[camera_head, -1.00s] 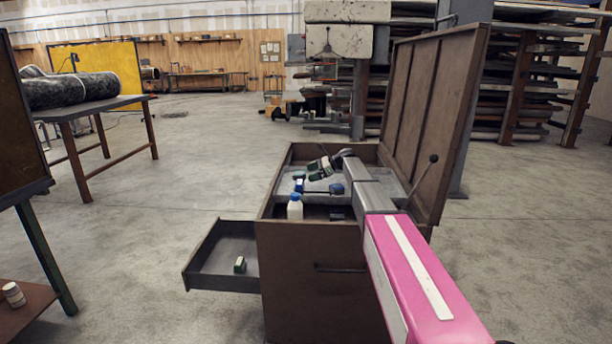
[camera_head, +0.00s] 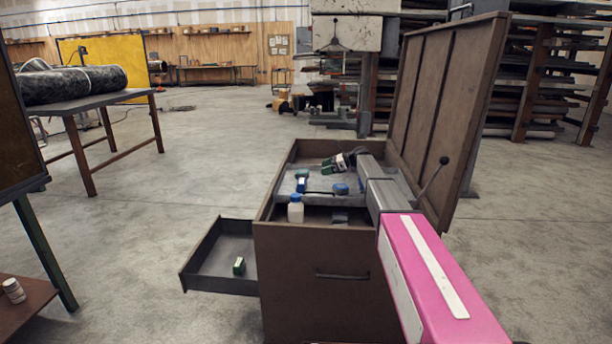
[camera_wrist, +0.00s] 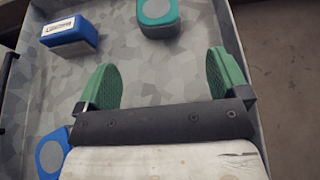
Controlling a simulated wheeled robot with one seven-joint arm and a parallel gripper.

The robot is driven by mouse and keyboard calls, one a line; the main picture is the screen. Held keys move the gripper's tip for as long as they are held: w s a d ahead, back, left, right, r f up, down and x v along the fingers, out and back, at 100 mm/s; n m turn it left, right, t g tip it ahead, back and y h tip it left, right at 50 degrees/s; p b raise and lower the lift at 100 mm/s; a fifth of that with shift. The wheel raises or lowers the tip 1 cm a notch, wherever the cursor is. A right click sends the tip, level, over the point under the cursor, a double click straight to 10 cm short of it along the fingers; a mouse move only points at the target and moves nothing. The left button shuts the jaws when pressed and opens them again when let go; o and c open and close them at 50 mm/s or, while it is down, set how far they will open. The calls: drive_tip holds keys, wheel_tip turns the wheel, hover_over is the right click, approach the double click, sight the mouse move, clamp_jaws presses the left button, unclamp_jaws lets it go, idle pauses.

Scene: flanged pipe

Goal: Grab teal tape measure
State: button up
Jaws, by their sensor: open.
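The teal tape measure (camera_wrist: 158,14) is a rounded block with a grey disc, lying on the grey tray at the top of the wrist view. In the head view it looks like a small green spot (camera_head: 302,173) at the tray's left side. My gripper (camera_wrist: 164,82) has green pads spread wide, with nothing between them. The tape measure lies beyond the fingertips, between their lines and apart from them. In the head view my gripper (camera_head: 334,162) is over the tray in the brown chest, right of the tape measure.
A blue box (camera_wrist: 70,35) and a blue tape measure (camera_wrist: 52,153) lie left in the wrist view. The tray's wall (camera_wrist: 240,50) runs along the right. A white bottle (camera_head: 295,208) stands in the chest (camera_head: 300,270); its lid (camera_head: 440,110) is raised.

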sight(307, 172)
drive_tip(key=x, duration=0.5)
drive_tip(key=shift+a, duration=0.15)
drive_tip(key=shift+r+x, duration=0.2)
drive_tip(key=shift+x, duration=1.1)
drive_tip(key=shift+r+x, duration=0.15)
drive_tip(key=shift+x, duration=1.15)
drive_tip(key=shift+a, duration=0.15)
drive_tip(key=shift+c, duration=0.3)
drive_tip(key=c, duration=1.1)
drive_tip(key=shift+r, duration=0.1)
